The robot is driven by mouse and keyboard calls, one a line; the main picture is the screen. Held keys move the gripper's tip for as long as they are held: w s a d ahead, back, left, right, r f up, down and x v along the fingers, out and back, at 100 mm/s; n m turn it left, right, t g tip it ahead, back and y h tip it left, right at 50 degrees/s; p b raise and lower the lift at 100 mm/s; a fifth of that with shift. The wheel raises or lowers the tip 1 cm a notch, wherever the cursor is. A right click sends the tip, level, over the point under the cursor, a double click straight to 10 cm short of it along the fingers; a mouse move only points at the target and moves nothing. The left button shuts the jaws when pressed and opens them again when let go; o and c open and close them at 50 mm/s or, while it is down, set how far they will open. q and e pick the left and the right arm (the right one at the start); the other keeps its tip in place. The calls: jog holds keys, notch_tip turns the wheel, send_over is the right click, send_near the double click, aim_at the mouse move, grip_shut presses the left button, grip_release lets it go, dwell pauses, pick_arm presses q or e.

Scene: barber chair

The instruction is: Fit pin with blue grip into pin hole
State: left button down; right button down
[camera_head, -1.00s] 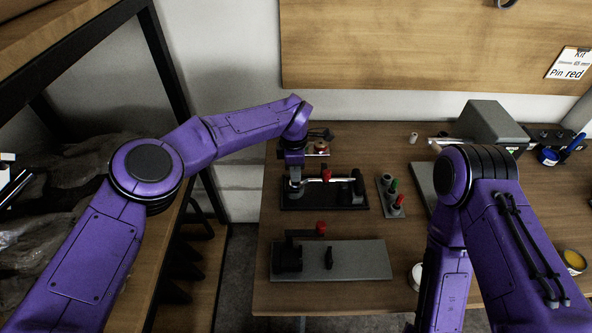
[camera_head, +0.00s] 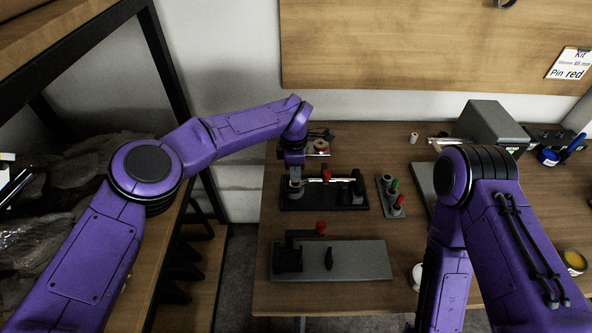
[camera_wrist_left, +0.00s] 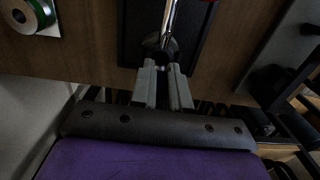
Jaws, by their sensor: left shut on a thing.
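My left gripper (camera_head: 295,186) is shut over the left end of the black fixture (camera_head: 330,204), which carries a metal rod (camera_head: 340,179) and a red knob (camera_head: 326,175). In the left wrist view its fingers (camera_wrist_left: 162,84) are closed around a dark, bluish piece, which looks like the blue grip of the pin, mostly hidden. The rod (camera_wrist_left: 168,22) runs away from just beyond the fingertips. The pin hole and the pin's tip are hidden, so I cannot tell how deep the pin sits. My right gripper is out of view.
A small rack (camera_head: 389,190) right of the fixture holds a green-grip and a red-grip pin. A grey plate (camera_head: 362,262) with a black clamp lies in front. A roll of tape (camera_head: 317,147) lies behind. A grey box (camera_head: 490,126) stands at the back right.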

pick_arm(q)
jog(key=shift+f+b, duration=0.8)
jog(key=shift+f, duration=0.4)
jog(key=c, duration=1)
grip_release()
jog(key=shift+c, duration=0.2)
jog(key=shift+r, duration=0.15)
notch_tip(320, 180, up, 10)
jog(key=shift+a+r+b, duration=0.1)
jog(key=shift+r+b, duration=0.1)
jog(key=shift+b, duration=0.85)
